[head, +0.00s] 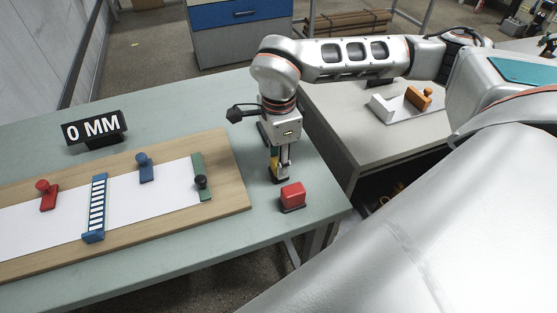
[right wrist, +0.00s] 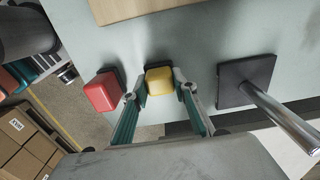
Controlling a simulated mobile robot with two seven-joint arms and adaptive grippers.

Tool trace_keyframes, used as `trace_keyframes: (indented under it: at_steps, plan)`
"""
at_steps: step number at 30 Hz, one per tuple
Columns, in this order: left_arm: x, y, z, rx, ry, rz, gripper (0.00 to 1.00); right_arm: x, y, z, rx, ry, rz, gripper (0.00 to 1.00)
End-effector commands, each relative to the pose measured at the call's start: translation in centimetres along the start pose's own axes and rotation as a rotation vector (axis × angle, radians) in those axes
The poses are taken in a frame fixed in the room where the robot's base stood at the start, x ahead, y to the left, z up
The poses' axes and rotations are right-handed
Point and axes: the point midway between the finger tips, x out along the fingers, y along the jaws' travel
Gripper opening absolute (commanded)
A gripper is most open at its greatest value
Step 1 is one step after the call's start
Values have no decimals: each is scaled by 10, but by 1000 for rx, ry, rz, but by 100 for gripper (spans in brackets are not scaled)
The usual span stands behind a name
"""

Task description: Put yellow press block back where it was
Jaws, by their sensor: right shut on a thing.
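The yellow press block (head: 274,160) has a dark base and is mostly hidden by my gripper in the head view. In the right wrist view the yellow press block (right wrist: 159,81) sits between the two teal-lined fingers. My right gripper (head: 280,168) points down and is shut on it, at the right end of the green table. The block is at or just above the table top; I cannot tell whether it touches. A red press block (head: 292,195) stands beside it, nearer the front edge, and also shows in the wrist view (right wrist: 101,91). My left gripper is not in view.
A wooden board (head: 235,190) with white paper, red and blue knobs, a blue striped bar (head: 96,208) and a green bar (head: 202,178) lies to the left. A "0 MM" sign (head: 94,128) stands behind. A square-based pole (right wrist: 247,80) is close by in the wrist view.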

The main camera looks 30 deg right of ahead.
Motion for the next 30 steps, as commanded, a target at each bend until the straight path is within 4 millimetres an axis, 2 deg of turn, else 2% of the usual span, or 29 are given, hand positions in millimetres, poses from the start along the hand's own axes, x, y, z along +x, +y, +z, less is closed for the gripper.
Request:
trace_keyframes:
  at_steps: [10,11,12,23,26,30]
  plan:
    - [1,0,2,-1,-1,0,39,3,0,0,0,0,-1,7]
    - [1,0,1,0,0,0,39,2,0,0,0,0,-1,35]
    - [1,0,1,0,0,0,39,2,0,0,0,0,-1,44]
    - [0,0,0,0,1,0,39,0,0,0,0,-1,-2,44]
    - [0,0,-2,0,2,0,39,-7,-1,0,0,-2,-4,44]
    - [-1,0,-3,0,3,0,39,-29,-2,1,0,-2,-7,44]
